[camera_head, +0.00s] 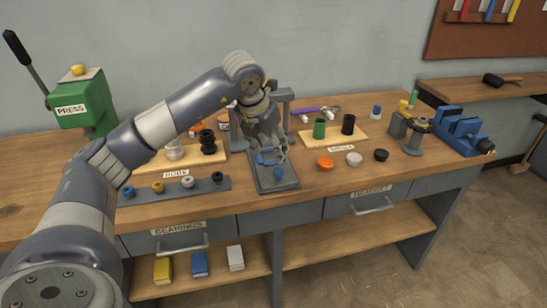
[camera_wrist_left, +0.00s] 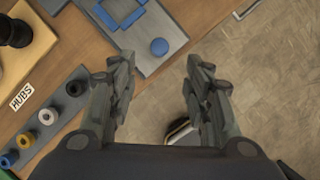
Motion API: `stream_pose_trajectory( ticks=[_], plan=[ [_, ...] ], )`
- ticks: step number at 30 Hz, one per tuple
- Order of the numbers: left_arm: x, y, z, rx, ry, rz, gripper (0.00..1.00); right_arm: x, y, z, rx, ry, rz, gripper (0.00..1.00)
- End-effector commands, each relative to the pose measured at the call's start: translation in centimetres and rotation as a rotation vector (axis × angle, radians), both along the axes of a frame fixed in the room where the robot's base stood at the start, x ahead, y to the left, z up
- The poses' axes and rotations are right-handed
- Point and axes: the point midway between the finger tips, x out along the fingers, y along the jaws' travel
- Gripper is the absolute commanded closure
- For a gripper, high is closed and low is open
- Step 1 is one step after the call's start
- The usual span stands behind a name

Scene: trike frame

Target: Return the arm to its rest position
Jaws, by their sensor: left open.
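My left arm (camera_head: 160,125) reaches in from the left over the workbench and bends down at its elbow. My left gripper (camera_head: 271,152) is above the grey fixture plate (camera_head: 262,181) with blue parts. In the left wrist view my left gripper (camera_wrist_left: 160,88) has its two fingers wide apart, with nothing between them. The fixture plate (camera_wrist_left: 165,22) with a blue round piece (camera_wrist_left: 159,47) shows beyond the fingers there. My right gripper is in neither view.
A bearing rail (camera_head: 205,188) and the hubs board (camera_head: 150,158) lie to the left. A green press (camera_head: 85,105) stands at the back left. Coloured caps (camera_head: 326,163) and a blue vise (camera_head: 462,130) are to the right. Drawers (camera_head: 183,238) and a lower shelf sit below.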

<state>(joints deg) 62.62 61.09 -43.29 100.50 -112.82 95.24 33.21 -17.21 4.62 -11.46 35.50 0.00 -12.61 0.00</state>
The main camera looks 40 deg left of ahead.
Motion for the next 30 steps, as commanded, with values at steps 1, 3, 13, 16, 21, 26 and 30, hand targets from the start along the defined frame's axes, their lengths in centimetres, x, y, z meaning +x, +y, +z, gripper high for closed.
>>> stream_pose_trajectory(
  ticks=[1,3,13,16,21,26,30],
  plan=[
    [-0.2,0.0,0.6,-0.001,-0.002,0.000,0.54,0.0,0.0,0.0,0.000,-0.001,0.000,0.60],
    [-0.5,0.0,1.2,0.000,-0.001,0.000,0.54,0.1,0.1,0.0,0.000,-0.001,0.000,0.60],
    [-0.7,-0.1,1.6,0.000,0.001,0.000,0.54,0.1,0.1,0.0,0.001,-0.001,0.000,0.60],
    [-0.7,-0.1,1.6,0.000,0.001,0.000,0.54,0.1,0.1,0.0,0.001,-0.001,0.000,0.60],
    [-0.7,-0.1,1.6,0.000,0.001,0.000,0.54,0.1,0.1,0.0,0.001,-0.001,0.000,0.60],
    [-0.4,-1.8,1.0,-0.037,-0.007,-0.040,0.54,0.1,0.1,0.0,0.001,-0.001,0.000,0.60],
    [0.2,-8.5,-0.8,-0.197,-0.047,-0.184,0.54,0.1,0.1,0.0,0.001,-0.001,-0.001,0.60]
  ],
)
